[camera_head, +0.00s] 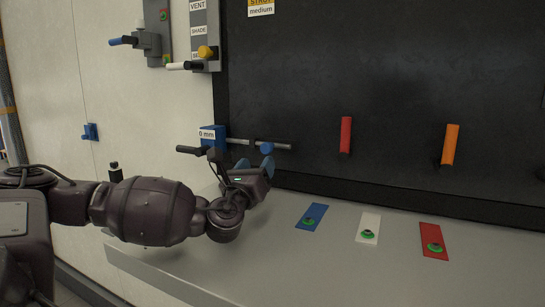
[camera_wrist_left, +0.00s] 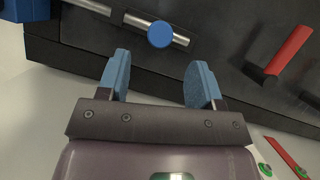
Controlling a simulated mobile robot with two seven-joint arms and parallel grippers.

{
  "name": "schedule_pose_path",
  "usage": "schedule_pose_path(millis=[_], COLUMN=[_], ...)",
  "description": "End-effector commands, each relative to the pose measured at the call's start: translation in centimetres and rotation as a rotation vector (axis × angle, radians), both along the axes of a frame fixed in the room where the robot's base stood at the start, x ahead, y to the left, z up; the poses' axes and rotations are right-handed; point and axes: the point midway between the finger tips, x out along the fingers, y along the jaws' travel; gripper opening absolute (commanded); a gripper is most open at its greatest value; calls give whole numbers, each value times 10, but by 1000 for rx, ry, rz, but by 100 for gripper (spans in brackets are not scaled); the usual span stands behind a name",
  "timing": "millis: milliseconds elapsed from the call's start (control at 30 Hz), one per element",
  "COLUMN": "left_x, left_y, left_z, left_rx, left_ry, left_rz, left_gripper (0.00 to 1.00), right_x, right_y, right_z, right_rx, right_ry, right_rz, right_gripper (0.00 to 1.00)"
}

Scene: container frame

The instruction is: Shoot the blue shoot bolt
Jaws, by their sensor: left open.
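The shoot bolt is a metal rod (camera_head: 238,141) running level along the bottom of the dark panel, out of a blue block (camera_head: 213,134) labelled "0 mm". A round blue knob (camera_head: 267,148) sits on the rod, right of the block. In the left wrist view the knob (camera_wrist_left: 161,34) faces the camera beyond the fingertips, about midway between them, and the block (camera_wrist_left: 25,8) is cut off at the upper left. My left gripper (camera_head: 256,163) is open and empty, its blue-padded fingers (camera_wrist_left: 157,72) apart, just below and in front of the knob. My right gripper is out of view.
Red (camera_head: 346,135) and orange (camera_head: 450,144) handles stick out of the panel to the right. A grey shelf (camera_head: 290,265) below carries blue (camera_head: 312,217), white (camera_head: 368,227) and red (camera_head: 433,241) plates with green-ringed buttons. Switches and levers are on the wall at upper left.

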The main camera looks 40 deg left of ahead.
Motion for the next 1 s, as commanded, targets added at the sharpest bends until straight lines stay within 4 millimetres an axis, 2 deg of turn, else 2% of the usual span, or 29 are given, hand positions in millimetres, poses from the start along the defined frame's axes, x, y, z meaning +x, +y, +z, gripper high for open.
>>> schedule_pose_path(millis=[167, 600, 1000], left_x=[10, 53, 64], left_y=[4, 22, 27], left_z=[4, 22, 28], left_rx=[1, -1, 0], left_ry=[-2, -1, 0], left_rz=[-1, 2, 1], left_gripper=[60, 60, 60], right_x=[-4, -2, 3], right_y=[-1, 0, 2], right_z=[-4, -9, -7], right_rx=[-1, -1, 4], right_ry=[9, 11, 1], right_rz=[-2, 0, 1], right_gripper=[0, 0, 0])
